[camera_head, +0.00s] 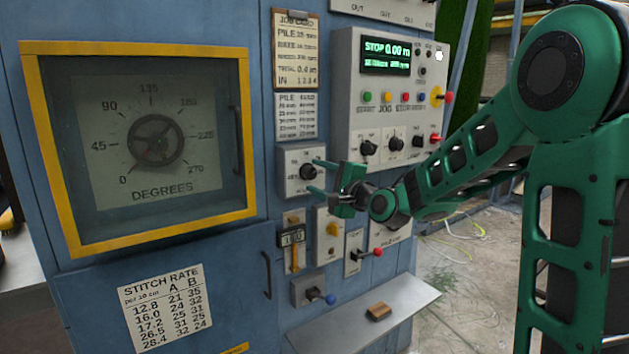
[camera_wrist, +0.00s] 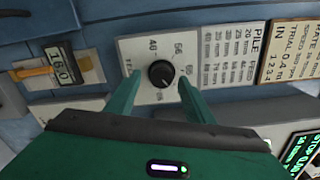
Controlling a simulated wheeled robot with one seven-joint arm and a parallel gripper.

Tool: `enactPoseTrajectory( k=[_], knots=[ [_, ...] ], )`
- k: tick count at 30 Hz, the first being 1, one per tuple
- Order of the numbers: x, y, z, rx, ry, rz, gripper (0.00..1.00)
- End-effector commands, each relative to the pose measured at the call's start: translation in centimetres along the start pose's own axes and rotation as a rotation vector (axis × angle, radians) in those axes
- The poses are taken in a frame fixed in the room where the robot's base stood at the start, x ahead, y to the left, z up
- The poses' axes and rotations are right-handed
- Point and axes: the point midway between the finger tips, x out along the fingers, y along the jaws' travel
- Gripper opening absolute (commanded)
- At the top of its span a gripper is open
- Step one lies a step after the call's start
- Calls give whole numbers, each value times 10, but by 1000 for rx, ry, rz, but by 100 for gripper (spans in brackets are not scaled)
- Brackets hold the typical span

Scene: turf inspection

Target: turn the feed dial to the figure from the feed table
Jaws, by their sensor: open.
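A small black dial knob (camera_head: 308,172) on a white plate sits in the blue panel, left of my gripper (camera_head: 322,177). In the wrist view the knob (camera_wrist: 161,74) lies between my two green fingers, with 48, 56 and 65 around it. My gripper is open, its fingers either side of the knob; I cannot tell whether they touch it. A printed table headed PILE (camera_head: 296,116), which also shows in the wrist view (camera_wrist: 232,54), hangs above the dial.
A control box (camera_head: 350,110) with a display reading STOP 0.00 m juts out at upper right. A yellow-framed degrees gauge (camera_head: 50,140) is at left. Below the dial are a counter (camera_head: 292,238), small levers and a shelf (camera_head: 405,300) with a brown block (camera_head: 379,311).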

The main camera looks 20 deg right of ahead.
Motion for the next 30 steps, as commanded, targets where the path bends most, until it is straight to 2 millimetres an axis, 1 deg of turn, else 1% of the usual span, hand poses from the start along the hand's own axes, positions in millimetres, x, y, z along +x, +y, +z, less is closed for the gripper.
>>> enactPoseTrajectory(
  k=[9,12,15,21,30],
  knots=[
    [-58,1,-2,2,4,2,48],
    [-74,1,-2,2,5,1,48],
    [-84,1,-2,1,4,2,48],
    [-93,2,-2,1,4,3,48],
    [-93,2,-2,-5,3,3,48]
  ],
)
